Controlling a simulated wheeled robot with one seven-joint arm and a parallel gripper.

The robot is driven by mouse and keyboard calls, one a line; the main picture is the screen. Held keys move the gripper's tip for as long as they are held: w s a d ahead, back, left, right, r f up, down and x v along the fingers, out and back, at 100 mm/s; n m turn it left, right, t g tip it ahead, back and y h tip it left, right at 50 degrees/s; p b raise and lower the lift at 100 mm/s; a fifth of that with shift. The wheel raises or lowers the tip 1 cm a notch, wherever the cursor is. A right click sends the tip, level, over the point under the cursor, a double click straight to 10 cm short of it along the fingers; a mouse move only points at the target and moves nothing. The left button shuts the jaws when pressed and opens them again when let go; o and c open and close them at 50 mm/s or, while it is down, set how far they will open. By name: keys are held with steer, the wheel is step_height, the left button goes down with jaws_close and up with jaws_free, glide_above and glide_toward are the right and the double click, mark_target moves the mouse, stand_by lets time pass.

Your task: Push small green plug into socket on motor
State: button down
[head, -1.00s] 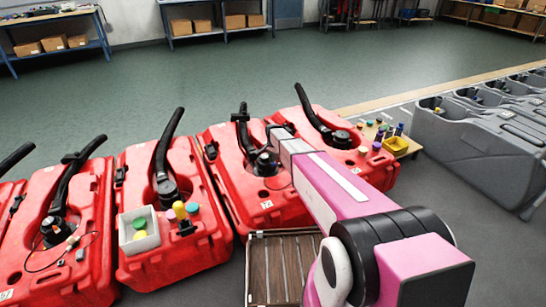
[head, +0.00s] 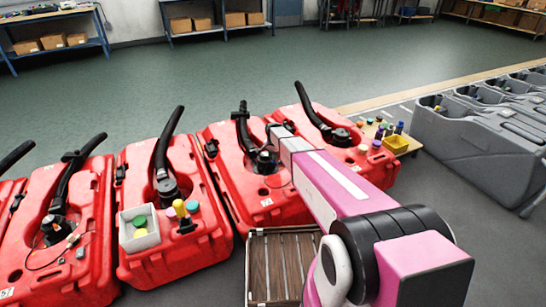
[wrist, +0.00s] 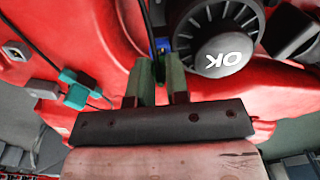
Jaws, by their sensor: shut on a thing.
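In the wrist view my gripper (wrist: 158,82) is shut beside the black motor (wrist: 215,45) marked OK. In the head view the motor (head: 265,160) stands on a red tank (head: 272,205), and my own arm hides the gripper.
A black hose (head: 244,125) rises by the motor. A slatted crate (head: 285,231) stands before the tank. Other red tanks (head: 170,230) flank it.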

steer(key=shift+f, duration=0.7)
steer(key=c, duration=0.5)
jaws_free()
steer(key=shift+c, duration=0.2)
steer(key=shift+w, duration=0.1)
steer(key=shift+a, duration=0.1)
steer(key=shift+r, duration=4.2)
